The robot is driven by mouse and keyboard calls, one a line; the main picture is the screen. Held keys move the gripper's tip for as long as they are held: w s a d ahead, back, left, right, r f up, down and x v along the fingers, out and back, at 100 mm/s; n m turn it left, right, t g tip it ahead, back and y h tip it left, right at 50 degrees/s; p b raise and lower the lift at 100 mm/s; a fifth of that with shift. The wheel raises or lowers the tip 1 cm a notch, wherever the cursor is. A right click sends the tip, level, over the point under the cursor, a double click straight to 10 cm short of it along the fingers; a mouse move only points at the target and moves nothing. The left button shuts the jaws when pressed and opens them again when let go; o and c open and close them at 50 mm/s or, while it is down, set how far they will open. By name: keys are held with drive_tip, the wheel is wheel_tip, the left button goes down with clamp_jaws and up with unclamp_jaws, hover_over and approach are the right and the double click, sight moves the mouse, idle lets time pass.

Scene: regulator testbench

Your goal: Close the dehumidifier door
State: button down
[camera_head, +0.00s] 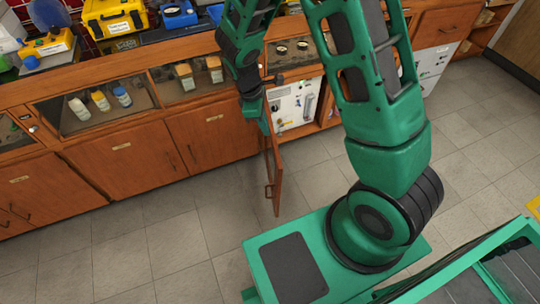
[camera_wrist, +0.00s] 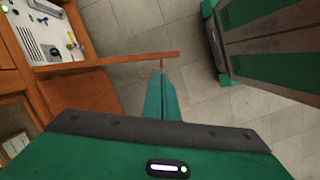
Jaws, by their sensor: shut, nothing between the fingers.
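A wooden cabinet door (camera_head: 273,175) stands swung out from the bench front, seen nearly edge-on in the head view. The compartment beside it holds a white unit with dials (camera_head: 296,103), likely the dehumidifier. In the wrist view the door is a thin brown strip (camera_wrist: 110,60) reaching out from the cabinet, with the white unit (camera_wrist: 45,30) on its far side. My gripper (camera_wrist: 162,80) is shut and empty, its tips close to the door's outer end. I cannot tell whether they touch it. In the head view my gripper (camera_head: 264,122) is at the door's upper left side, its tips partly hidden.
Closed wooden cabinet doors (camera_head: 125,158) line the bench to the left. Bottles (camera_head: 100,100) stand in an open-topped compartment. A yellow case (camera_head: 113,17) sits on the bench top. Grey tiled floor (camera_head: 180,230) is clear in front of the bench.

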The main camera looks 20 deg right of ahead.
drive_tip(key=a+f+n, duration=0.3)
drive_tip(key=a+f, duration=0.1)
drive_tip(key=f, duration=0.1)
drive_tip(key=s+d+f, duration=0.1)
drive_tip(key=d+f, duration=0.4)
drive_tip(key=f, duration=0.5)
drive_tip(key=shift+d+f, duration=0.3)
drive_tip(key=shift+d, duration=0.05)
drive_tip(key=shift+s, duration=0.1)
